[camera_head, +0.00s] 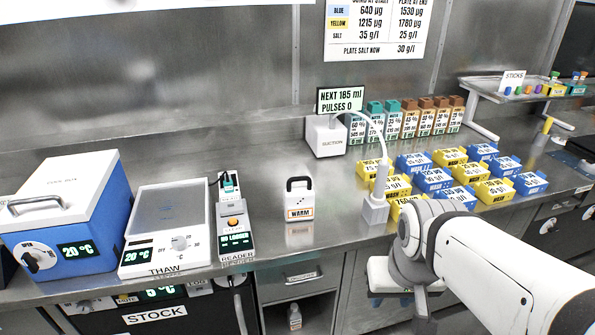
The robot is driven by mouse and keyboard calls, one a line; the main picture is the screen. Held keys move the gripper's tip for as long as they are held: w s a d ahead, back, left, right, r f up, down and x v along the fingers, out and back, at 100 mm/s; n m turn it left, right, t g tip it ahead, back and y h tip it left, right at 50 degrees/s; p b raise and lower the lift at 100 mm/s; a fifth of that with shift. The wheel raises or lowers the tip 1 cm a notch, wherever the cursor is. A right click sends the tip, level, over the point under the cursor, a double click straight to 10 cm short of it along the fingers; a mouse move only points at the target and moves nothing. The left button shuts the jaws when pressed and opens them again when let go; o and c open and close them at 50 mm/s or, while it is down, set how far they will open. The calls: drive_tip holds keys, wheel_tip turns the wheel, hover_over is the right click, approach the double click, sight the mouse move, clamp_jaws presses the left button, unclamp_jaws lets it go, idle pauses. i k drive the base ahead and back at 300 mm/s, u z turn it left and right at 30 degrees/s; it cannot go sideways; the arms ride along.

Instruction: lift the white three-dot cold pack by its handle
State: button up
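The white cold pack (299,201) stands upright on the steel counter, near the middle of the picture. It has a black loop handle (299,182) on top, small dark dots on its front and a label reading WARM. My arm comes in from the lower right, and my gripper (421,308) is low at the counter's front edge, right of the pack and well apart from it. Its fingers are mostly hidden or cut off by the lower picture edge, so I cannot see whether it is open or shut. Nothing touches the handle.
Left of the pack stand the reader (235,240), the thaw plate (168,220) and a blue cool box (66,210). Right of it is a white suction stand (375,208) with a hose, then yellow and blue boxes (433,180). The suction unit (325,139) is behind. Counter around the pack is clear.

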sight(299, 201)
drive_tip(key=z, duration=0.1)
drive_tip(key=i, duration=1)
drive_tip(key=u, duration=0.1)
